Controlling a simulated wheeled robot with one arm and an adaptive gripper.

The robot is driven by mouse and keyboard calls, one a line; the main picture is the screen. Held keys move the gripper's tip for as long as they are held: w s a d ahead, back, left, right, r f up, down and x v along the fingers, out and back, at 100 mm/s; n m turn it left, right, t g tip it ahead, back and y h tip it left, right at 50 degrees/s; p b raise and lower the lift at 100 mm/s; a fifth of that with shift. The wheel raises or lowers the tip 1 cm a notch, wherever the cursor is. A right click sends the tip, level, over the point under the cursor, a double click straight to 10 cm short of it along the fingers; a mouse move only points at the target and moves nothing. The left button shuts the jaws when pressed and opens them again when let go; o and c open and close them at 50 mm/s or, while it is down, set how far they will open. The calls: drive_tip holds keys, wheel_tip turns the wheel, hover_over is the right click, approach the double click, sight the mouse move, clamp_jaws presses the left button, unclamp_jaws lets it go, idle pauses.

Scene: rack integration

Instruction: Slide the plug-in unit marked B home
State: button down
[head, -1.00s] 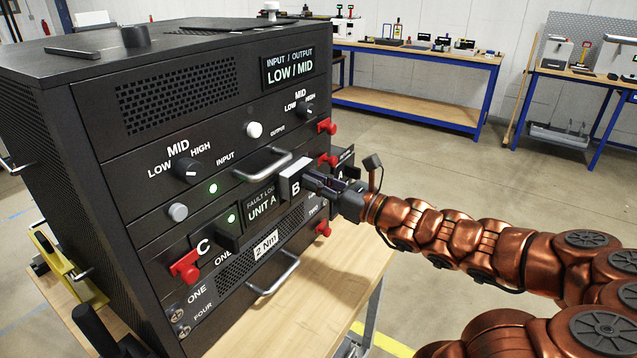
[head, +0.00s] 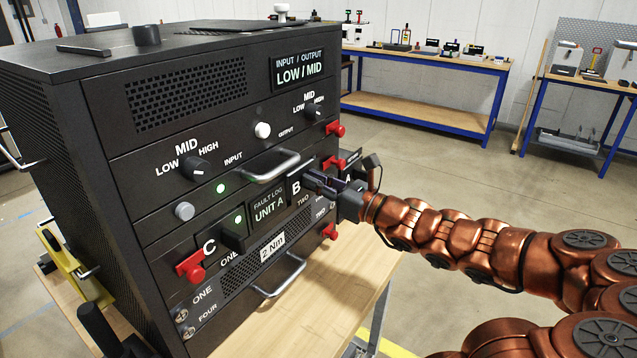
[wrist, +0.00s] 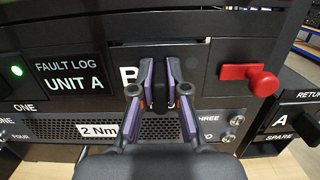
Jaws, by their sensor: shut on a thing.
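The plug-in unit marked B (head: 297,187) has a black face with a white letter and sits in the middle bay of the rack (head: 100,150). In the wrist view, unit B (wrist: 127,74) is partly hidden by my fingers. My gripper (head: 312,181) is shut on the dark handle of unit B, and in the wrist view my gripper (wrist: 160,85) has one purple-lined finger on each side of that handle.
A red latch (wrist: 248,79) is right of unit B. The fault log panel (head: 267,207) and unit C (head: 209,247) are to the left. A pull handle (head: 272,166) juts out above. A box marked A, RETURN and SPARE (wrist: 290,118) stands at right.

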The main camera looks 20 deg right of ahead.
drive_tip(key=shift+w+a, duration=0.2)
drive_tip(key=shift+w, duration=0.15)
drive_tip(key=c, duration=1.1)
unclamp_jaws()
drive_tip(key=shift+s, duration=0.1)
drive_tip(key=v, duration=1.2)
